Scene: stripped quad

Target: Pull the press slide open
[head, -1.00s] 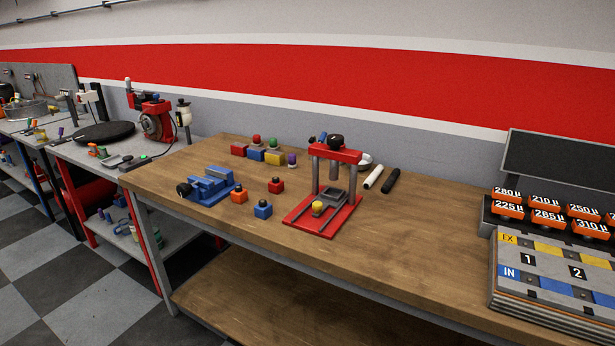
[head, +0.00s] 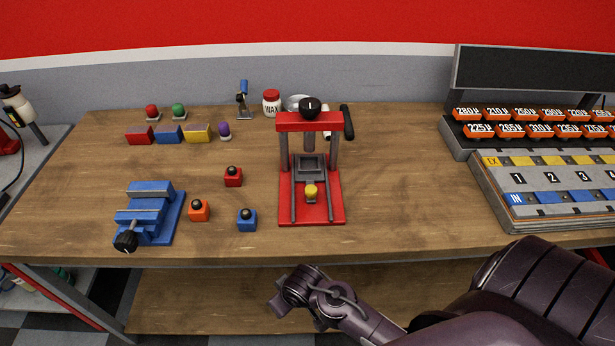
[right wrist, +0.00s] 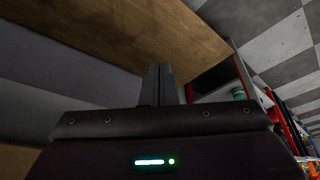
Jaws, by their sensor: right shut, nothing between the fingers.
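The press (head: 310,122) stands on the wooden bench in the middle of the head view, with a red base, grey posts and a red crossbar. Its slide (head: 310,166) is a grey tray between two rails on the base, with a yellow knob (head: 311,193) at its front. The slide sits toward the back, below the ram. My right gripper (head: 278,303) is in front of and below the bench's front edge, apart from the press. In the right wrist view its fingers (right wrist: 157,85) are together and empty. My left gripper is not in view.
A blue vise (head: 150,212) stands at the front left of the bench (head: 400,200). Small red (head: 233,177), orange (head: 199,211) and blue (head: 247,221) knobbed blocks lie left of the press. A rack of orange labelled pieces (head: 540,122) is at the right. Bench to the right of the press is clear.

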